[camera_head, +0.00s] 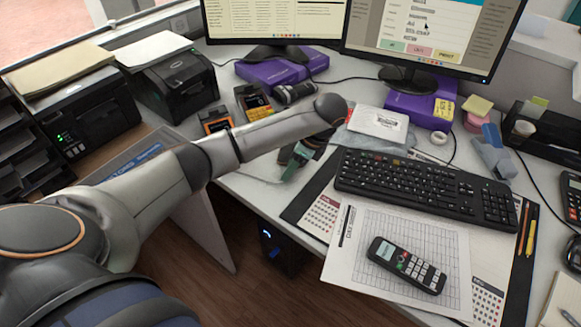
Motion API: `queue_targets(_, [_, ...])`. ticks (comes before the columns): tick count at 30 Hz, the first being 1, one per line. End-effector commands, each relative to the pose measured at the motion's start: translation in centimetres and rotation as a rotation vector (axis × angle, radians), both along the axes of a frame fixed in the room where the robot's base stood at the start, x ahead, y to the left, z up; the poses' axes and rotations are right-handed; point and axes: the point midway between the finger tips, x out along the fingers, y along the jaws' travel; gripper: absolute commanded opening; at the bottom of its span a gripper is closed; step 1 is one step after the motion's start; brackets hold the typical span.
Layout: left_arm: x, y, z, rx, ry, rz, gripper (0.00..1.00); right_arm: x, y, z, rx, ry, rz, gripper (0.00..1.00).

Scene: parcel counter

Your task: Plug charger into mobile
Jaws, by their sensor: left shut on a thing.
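The mobile (406,265), a dark handset with light keys and a small greenish screen, lies face up on a printed grid sheet at the front of the desk. My left arm comes in from the left and reaches over the desk. My left gripper (296,160) points down near the desk's left front edge, left of the keyboard and apart from the mobile. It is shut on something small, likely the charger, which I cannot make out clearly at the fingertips. The mobile's socket cannot be made out. My right gripper is not in view.
A black keyboard (425,187) lies behind the sheet (350,262), with pencils (527,235) at right. Two monitors (435,30) stand at the back on purple boxes. Printers (176,85) stand at left. Small devices (252,100) and a grey bag with a white label (378,122) lie behind the gripper.

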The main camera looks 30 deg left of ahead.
Motion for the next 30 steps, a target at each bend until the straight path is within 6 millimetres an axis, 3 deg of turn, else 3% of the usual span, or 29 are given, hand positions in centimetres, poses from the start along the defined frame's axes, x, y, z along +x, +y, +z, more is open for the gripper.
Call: queue_targets(30, [1.2,0.5,0.0,0.0,-0.002,-0.001,0.11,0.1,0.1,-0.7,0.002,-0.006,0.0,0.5])
